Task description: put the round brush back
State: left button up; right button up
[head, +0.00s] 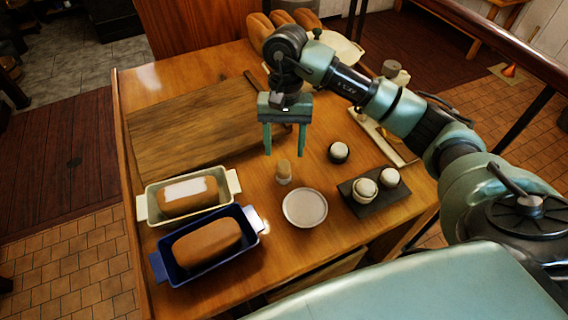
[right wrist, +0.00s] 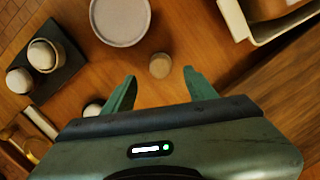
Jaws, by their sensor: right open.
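A short tan cylinder with a paler lower part, which looks like the round brush (head: 284,172), stands upright on the wooden table. Its round top shows in the right wrist view (right wrist: 160,66). My right gripper (head: 285,151) is open and empty above it, fingers pointing down. In the right wrist view the brush shows between and just beyond the fingertips (right wrist: 160,76); I see no contact. A pale round plate (head: 305,208) lies close to the brush. A dark tray (head: 357,210) to the right bears white-topped round pieces. My left gripper is out of view.
A dark round pot with a white top (head: 339,152) stands right of the brush. A cream loaf tin (head: 228,183) and a blue loaf tin (head: 254,222), each with a loaf, stand at left. A wooden board (head: 185,125) lies behind. Bare table surrounds the brush.

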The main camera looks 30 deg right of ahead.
jog(key=r, duration=0.5)
jog(key=shift+w+d+b, duration=0.2)
jog(key=shift+w+b, duration=0.1)
